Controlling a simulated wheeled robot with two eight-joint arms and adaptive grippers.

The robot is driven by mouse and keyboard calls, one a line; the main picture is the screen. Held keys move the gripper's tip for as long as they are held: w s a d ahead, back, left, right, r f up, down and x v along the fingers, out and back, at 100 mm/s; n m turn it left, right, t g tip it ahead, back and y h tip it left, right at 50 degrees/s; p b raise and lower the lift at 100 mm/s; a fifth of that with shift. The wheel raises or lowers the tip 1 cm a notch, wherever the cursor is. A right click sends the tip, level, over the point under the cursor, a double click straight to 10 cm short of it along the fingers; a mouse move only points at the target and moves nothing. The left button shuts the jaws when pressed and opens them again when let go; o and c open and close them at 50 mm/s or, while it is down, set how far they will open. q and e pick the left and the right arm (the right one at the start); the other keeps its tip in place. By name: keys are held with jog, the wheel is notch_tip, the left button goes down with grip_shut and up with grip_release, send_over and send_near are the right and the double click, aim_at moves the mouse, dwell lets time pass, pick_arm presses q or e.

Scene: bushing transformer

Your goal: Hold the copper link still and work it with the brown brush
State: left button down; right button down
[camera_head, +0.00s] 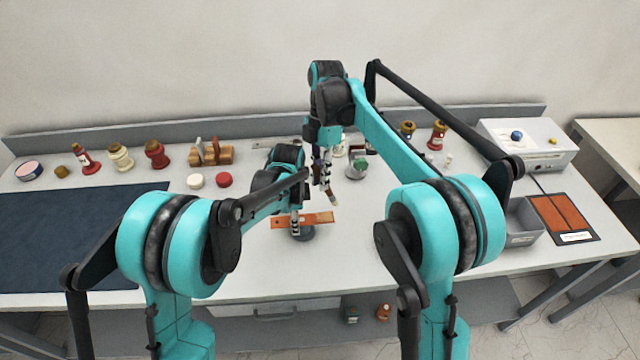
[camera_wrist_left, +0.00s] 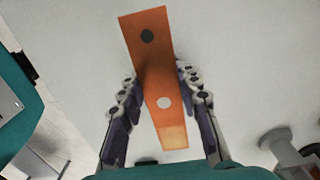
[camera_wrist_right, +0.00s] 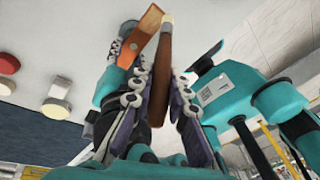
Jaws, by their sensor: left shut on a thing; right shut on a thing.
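The copper link (camera_head: 318,218) is a flat orange bar with two holes and a paler patch at one end. My left gripper (camera_head: 295,226) is shut across its middle; the left wrist view shows the link (camera_wrist_left: 158,88) between both fingers (camera_wrist_left: 156,78). My right gripper (camera_head: 322,178) is shut on the brown brush (camera_head: 332,198), which points down, its pale tip just above the link's right end. In the right wrist view the brush handle (camera_wrist_right: 164,72) lies between the fingers (camera_wrist_right: 160,82), its tip beside the link (camera_wrist_right: 141,38). I cannot tell whether they touch.
A dark round base (camera_head: 304,236) shows under the link. Red and white round pots (camera_head: 223,180) stand to the left, by a blue mat (camera_head: 60,230). A grey bin (camera_head: 524,222) and orange panel (camera_head: 560,217) are at right. Several bushings line the back.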

aim_at(315, 167)
jog(key=shift+r, duration=1)
jog(key=shift+r, duration=1.5)
pick_arm(q)
jog(key=c, duration=1)
grip_release()
jog(key=shift+r, duration=0.1)
notch_tip(315, 167, up, 12)
